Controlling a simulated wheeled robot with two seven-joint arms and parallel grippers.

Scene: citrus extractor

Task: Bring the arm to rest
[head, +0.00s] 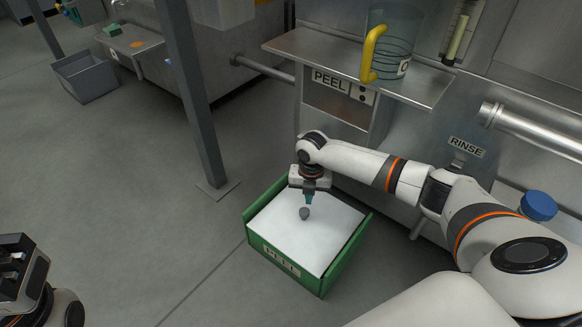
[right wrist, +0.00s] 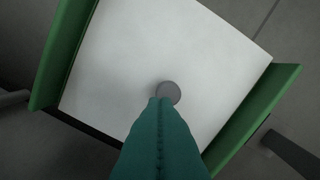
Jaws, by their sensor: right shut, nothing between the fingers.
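My right arm reaches out from the right in the head view, with its gripper (head: 309,198) pointing down over a green crate (head: 318,283). The right gripper's teal fingers (right wrist: 160,130) are shut together and hold nothing. A small grey round object (head: 304,213) shows just below the fingertips against the white surface in the crate; it also shows in the right wrist view (right wrist: 168,92). I cannot tell whether the fingertips touch it. My left gripper (head: 18,262) shows only in part at the left edge, and its fingers are not clear.
A steel shelf labelled PEEL (head: 345,52) holds a clear jug with a yellow handle (head: 372,52). A RINSE plate (head: 466,147) and a blue-capped item (head: 538,205) are at the right. A grey post (head: 193,95) stands behind the crate.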

